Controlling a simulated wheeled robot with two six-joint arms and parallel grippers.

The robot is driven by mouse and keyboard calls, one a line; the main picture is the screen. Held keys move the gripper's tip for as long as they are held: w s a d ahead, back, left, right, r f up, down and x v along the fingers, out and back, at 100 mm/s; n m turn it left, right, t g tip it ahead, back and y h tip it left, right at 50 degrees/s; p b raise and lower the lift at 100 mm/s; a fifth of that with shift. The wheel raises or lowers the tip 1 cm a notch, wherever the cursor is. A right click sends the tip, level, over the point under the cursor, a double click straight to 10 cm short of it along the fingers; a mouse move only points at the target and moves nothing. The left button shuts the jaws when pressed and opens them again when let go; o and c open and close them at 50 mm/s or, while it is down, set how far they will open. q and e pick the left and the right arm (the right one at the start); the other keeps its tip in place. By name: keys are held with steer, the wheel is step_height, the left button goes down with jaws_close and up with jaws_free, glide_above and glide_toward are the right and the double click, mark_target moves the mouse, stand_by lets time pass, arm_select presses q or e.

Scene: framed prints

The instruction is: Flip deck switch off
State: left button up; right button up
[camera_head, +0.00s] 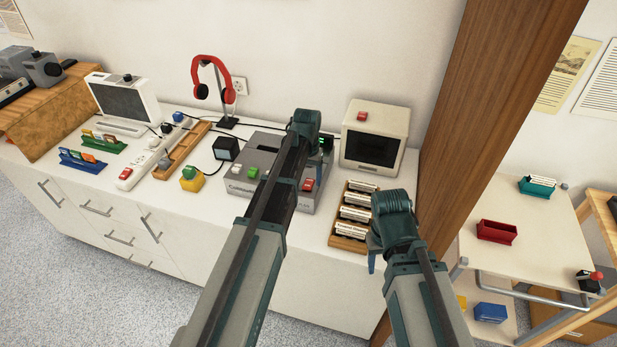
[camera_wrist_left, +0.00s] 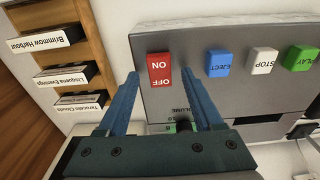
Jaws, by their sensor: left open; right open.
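The grey deck (camera_head: 240,187) stands on the white cabinet top, partly hidden by my left arm. Its red switch (camera_head: 308,184) is at the right end. In the left wrist view the red switch (camera_wrist_left: 159,71) appears upside down, marked ON and OFF; I cannot tell which side is pressed. My left gripper (camera_wrist_left: 161,74) is open, with one finger on each side of the switch in that view; contact is not clear. In the head view my left gripper (camera_head: 325,146) is above the deck, mostly hidden. My right gripper (camera_head: 373,263) is open and empty beside the cassette rack.
Blue eject (camera_wrist_left: 219,63), white stop (camera_wrist_left: 262,61) and green play (camera_wrist_left: 300,58) buttons sit beside the switch. A wooden cassette rack (camera_head: 349,243) is right of the deck, with a small monitor (camera_head: 375,137) behind. A wooden post (camera_head: 480,130) stands at right.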

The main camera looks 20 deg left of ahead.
mark_target(308, 186)
arm_select(q)
step_height(308, 186, up, 14)
steer(key=p, duration=1.3)
steer(key=shift+s+f, duration=0.2)
steer(key=shift+s, duration=0.25)
steer(key=s+d+m, duration=0.1)
steer(key=s+d, duration=0.3)
steer(key=s, duration=0.3)
steer(key=s+d+f+m+b, duration=0.1)
steer(key=s+d, duration=0.4)
steer(key=s, duration=0.3)
steer(key=s+d+f+m+g+y, duration=0.1)
steer(key=s+d, duration=0.3)
steer(key=s, duration=0.4)
steer(key=shift+s+d+b, duration=0.15)
steer(key=shift+s+b, duration=0.1)
steer(key=shift+b, duration=0.15)
